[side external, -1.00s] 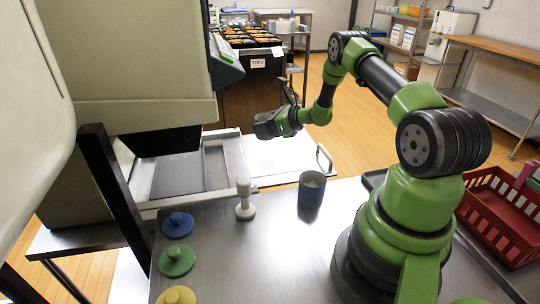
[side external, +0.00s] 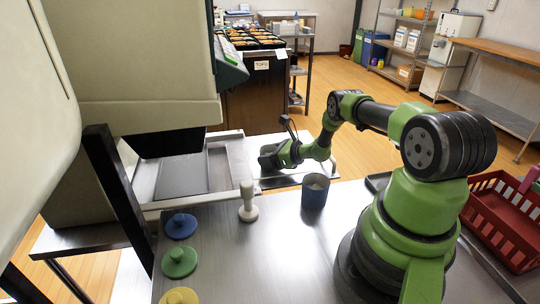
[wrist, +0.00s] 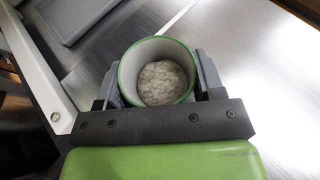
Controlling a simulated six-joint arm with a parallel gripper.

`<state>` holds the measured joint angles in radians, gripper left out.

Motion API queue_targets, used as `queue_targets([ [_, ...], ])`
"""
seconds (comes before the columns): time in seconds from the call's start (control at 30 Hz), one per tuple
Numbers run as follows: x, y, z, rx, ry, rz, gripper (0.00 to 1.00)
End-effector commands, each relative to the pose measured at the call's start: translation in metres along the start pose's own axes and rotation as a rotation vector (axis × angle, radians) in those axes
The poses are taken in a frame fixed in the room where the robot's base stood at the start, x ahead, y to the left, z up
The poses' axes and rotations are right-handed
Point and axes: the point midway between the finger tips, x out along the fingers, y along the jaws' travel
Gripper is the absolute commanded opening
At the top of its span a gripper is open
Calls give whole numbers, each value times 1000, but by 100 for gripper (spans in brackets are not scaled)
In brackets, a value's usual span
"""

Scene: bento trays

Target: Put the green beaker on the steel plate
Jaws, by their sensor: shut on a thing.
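The green beaker (wrist: 124,75) shows in the wrist view as a green-rimmed cup with pale, grainy contents. My gripper (wrist: 160,85) is shut on it, with a finger at each side. In the side view my gripper (side external: 268,158) hangs over the area beside the machine; the beaker is not clearly visible there. A shiny metal plate (side external: 295,180) with a handle at its right lies below and right of my gripper. A flat grey plate (side external: 182,176) sits in a pale frame under the machine to the left. I cannot tell which is the steel plate.
Blue (side external: 180,226), green (side external: 179,262) and yellow (side external: 180,297) lids lie at left. A red basket (side external: 505,225) is at right. The large machine (side external: 130,70) overhangs the left.

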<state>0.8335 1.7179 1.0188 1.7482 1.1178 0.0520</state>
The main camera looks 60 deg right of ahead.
Motion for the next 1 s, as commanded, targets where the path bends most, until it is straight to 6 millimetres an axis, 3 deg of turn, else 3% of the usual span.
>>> queue_targets([
  [0.2,1,0,-3,1,0,0,33],
  [0.23,1,0,-3,1,0,0,69],
  [0.3,1,0,-2,1,0,0,85],
  [0.33,1,0,-2,1,0,0,87],
  [0.7,-2,0,1,0,1,0,87],
  [1.0,-42,-2,0,4,2,-4,87],
])
